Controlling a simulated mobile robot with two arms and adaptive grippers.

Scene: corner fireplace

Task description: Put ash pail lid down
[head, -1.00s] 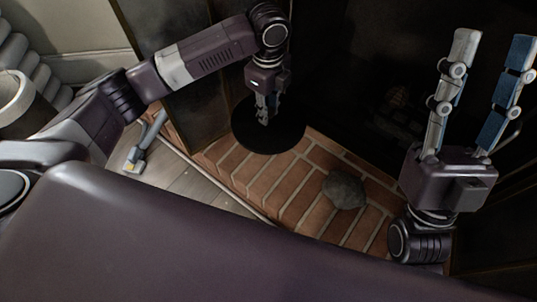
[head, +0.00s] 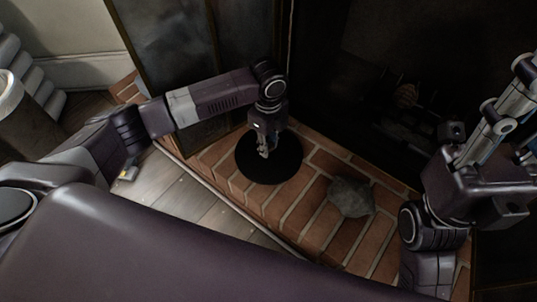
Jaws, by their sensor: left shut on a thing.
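The ash pail lid shows as a round, flat black disc (head: 285,166) over the brick hearth in the head view. My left gripper (head: 264,152) points down at the middle of the disc and is shut on it. The disc looks level and low over the bricks; I cannot tell whether it touches them. My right gripper (head: 505,110) is at the right edge, turned upward, with its fingertips not clearly visible and nothing seen in it.
A grey stone-like lump (head: 350,197) lies on the brick hearth (head: 300,215), right of the disc. The dark firebox (head: 400,60) is behind, with a dark panel (head: 170,45) to its left. Bare bricks lie between disc and lump. Wooden floor (head: 175,190) is at the left.

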